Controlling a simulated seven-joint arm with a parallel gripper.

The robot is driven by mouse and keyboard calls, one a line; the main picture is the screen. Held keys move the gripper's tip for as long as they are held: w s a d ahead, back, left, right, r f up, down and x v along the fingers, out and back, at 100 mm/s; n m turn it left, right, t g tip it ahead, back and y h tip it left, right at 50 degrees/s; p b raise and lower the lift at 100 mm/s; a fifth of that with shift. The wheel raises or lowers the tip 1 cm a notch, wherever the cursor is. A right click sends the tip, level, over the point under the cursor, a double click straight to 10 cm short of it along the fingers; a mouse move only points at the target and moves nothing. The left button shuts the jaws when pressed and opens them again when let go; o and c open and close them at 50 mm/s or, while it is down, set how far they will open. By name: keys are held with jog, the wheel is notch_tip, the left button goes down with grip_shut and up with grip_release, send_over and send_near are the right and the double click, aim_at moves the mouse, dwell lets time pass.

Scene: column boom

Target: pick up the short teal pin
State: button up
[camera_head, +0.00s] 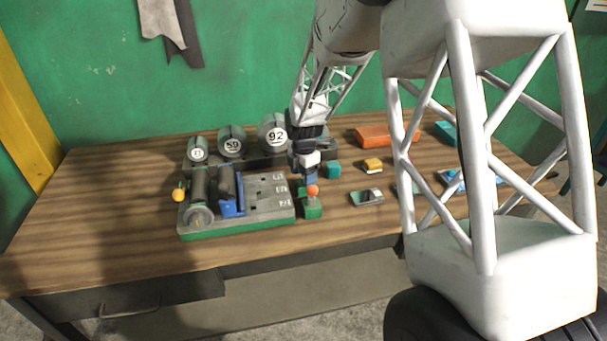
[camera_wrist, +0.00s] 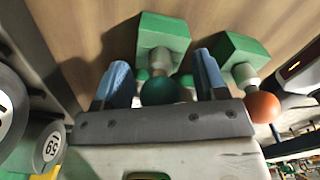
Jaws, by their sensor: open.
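The short teal pin has a dark teal ball (camera_wrist: 162,91), a pale stem and a green block base (camera_wrist: 163,32). In the wrist view its ball lies between the two blue fingers of my gripper (camera_wrist: 160,72), with a narrow gap on each side. The palm edge hides the ball's lower part. My gripper is open and points down. In the head view my gripper (camera_head: 306,178) is over the table beside the green-and-grey fixture, and it hides most of the teal pin.
An orange-ball pin (camera_wrist: 262,107) on its own green base stands close to the right finger; it also shows in the head view (camera_head: 313,190). The fixture (camera_head: 262,205) and numbered rollers (camera_head: 232,142) are at left. A teal block (camera_head: 333,170) is near.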

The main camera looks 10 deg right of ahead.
jog(key=shift+c, duration=0.5)
jog(key=c, duration=0.9)
jog(key=shift+r, duration=0.15)
jog(key=shift+c, duration=0.2)
jog(key=shift+r, duration=4.85)
